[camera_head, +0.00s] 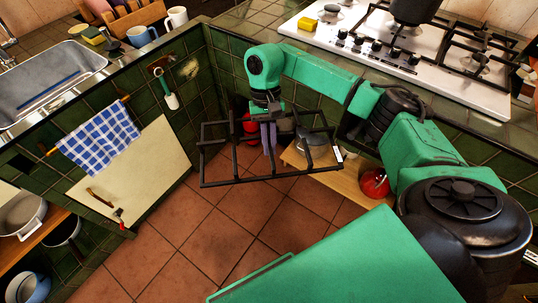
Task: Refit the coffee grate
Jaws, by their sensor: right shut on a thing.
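A black coffee grate (236,181) hangs in the air in front of the corner of the tiled counter, above the floor. My right gripper (268,122) is shut on the grate from above, and the grate looks roughly level. The white stove top (340,41) is at the upper right, with black grates (478,45) on its right part and a row of dark knobs along its front. Its left part shows a bare burner (326,10). My left gripper is not in view.
A sink (50,80), mugs (142,36) and a checked towel (100,138) are at left. Below the grate is a low wooden shelf (345,178). The tiled floor (205,235) is clear.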

